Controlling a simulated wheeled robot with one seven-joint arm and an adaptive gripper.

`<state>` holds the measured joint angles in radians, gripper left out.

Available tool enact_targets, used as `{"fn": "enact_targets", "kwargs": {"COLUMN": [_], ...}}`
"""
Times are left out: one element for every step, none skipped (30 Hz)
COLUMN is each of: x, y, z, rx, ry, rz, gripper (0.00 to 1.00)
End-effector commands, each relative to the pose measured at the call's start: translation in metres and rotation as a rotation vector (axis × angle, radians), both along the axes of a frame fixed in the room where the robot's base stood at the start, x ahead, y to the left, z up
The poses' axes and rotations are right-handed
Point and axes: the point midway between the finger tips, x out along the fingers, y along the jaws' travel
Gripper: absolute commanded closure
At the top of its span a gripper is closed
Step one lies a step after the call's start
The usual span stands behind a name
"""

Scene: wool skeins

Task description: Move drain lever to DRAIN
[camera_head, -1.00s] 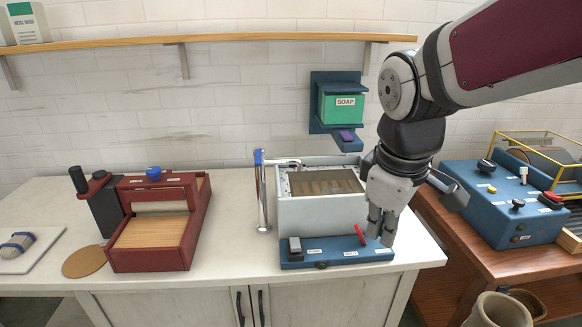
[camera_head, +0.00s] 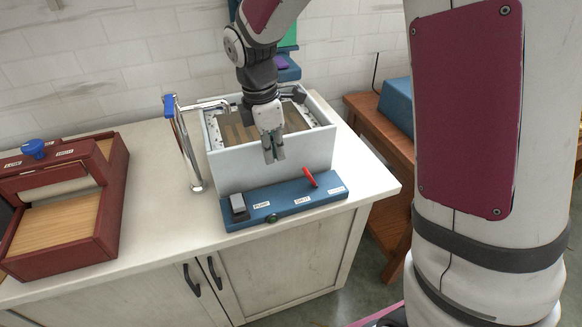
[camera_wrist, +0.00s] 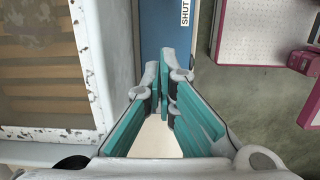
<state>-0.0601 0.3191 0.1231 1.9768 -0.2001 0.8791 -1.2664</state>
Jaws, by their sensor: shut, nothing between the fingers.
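The drain lever is a short red handle (camera_head: 309,177) on the blue control panel (camera_head: 240,218) at the front of the white basin. It leans up and to the left, between two small white labels whose wording is hard to read. My gripper (camera_head: 272,155) points down in front of the basin's front wall, up and left of the lever and apart from it. Its fingers are closed with nothing between them. In the wrist view the closed fingertips (camera_wrist: 170,75) show near the blue panel (camera_wrist: 164,30), beside a label reading SHUT. The red lever is not visible there.
The white basin (camera_head: 235,170) holds a slatted surface. A chrome tap with a blue top (camera_head: 185,145) stands at its left. A grey switch (camera_head: 239,205) sits on the panel's left end. A red wooden press (camera_head: 105,210) stands farther left. Clear counter lies between.

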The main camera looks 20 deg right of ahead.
Motion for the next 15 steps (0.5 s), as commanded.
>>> {"fn": "enact_targets", "kwargs": {"x": [0.000, 0.000, 0.000, 0.000, 0.000, 0.000, 0.000, 0.000, 0.000, -0.001, -0.001, -0.001, -0.001, -0.001, -0.001], "y": [0.000, 0.000, 0.000, 0.000, 0.000, 0.000, 0.000, -0.001, -0.001, -0.001, -0.002, -0.002, -0.003, -0.004, -0.004], "z": [0.000, 0.000, 0.000, 0.000, 0.000, 0.000, -0.001, -0.003, -0.006, -0.008, -0.012, -0.017, -0.022, -0.028, -0.035], "rx": [0.000, 0.000, 0.000, 0.000, 0.000, 0.000, 0.000, 0.000, 0.000, -0.001, -0.001, -0.001, -0.001, -0.001, -0.001], "ry": [0.000, 0.000, 0.000, 0.000, 0.000, 0.000, 0.000, 0.000, 0.001, 0.002, 0.003, 0.003, 0.005, 0.005, 0.004], "rz": [-0.001, -0.001, -0.001, -0.001, -0.002, -0.002, -0.002, -0.002, -0.002, -0.002, -0.002, -0.003, -0.004, -0.004, -0.003], "gripper": [1.00, 1.00, 1.00, 1.00, 1.00, 1.00, 1.00, 1.00, 1.00, 1.00, 1.00, 1.00, 1.00, 1.00, 1.00]}}
